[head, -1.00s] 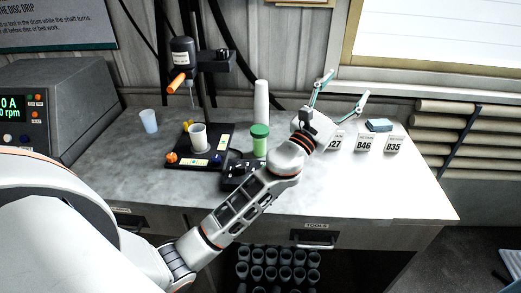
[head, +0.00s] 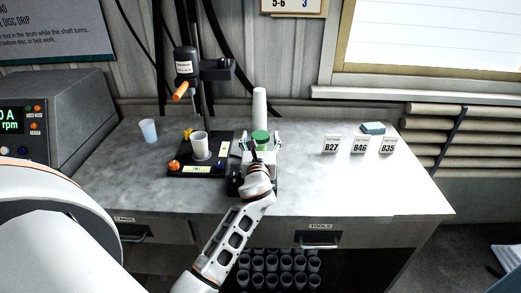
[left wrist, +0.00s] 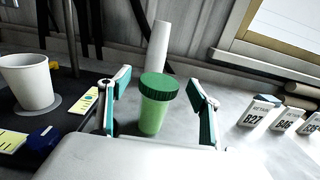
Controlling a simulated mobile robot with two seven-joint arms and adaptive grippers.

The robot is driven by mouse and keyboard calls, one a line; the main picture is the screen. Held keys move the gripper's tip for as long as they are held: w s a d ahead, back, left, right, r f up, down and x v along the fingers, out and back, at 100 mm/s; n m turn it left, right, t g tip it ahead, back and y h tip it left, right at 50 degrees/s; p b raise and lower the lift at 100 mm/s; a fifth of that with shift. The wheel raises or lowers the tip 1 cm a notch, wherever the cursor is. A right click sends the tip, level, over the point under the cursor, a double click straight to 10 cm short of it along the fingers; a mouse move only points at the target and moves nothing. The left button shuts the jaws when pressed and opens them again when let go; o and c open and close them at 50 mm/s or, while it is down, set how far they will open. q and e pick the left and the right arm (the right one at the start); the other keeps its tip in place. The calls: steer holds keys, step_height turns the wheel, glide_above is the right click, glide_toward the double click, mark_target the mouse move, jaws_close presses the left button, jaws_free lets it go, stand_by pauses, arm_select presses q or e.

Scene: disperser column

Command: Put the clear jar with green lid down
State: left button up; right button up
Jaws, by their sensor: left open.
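The clear jar with green lid (head: 260,136) stands upright near the back middle of the bench; its contents look pale green in the left wrist view (left wrist: 152,115). My left gripper (head: 261,144) is open, with one finger on each side of the jar. In the left wrist view (left wrist: 155,103) gaps show between the jar and both teal-padded fingers, so neither appears to touch it. The jar's lower part is hidden by the gripper in the head view. My right gripper is not in view.
A disperser (head: 185,68) stands left, with a white cup (head: 200,146) on its dark base. A paper-white cylinder (head: 259,105) stands behind the jar. A translucent cup (head: 148,130) is farther left. Cards B27 (head: 331,145), B46 and B35 stand right; bench between is clear.

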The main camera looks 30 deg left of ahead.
arm_select(q)
steer(key=shift+x, duration=1.15)
steer(key=c, duration=1.7)
jaws_close()
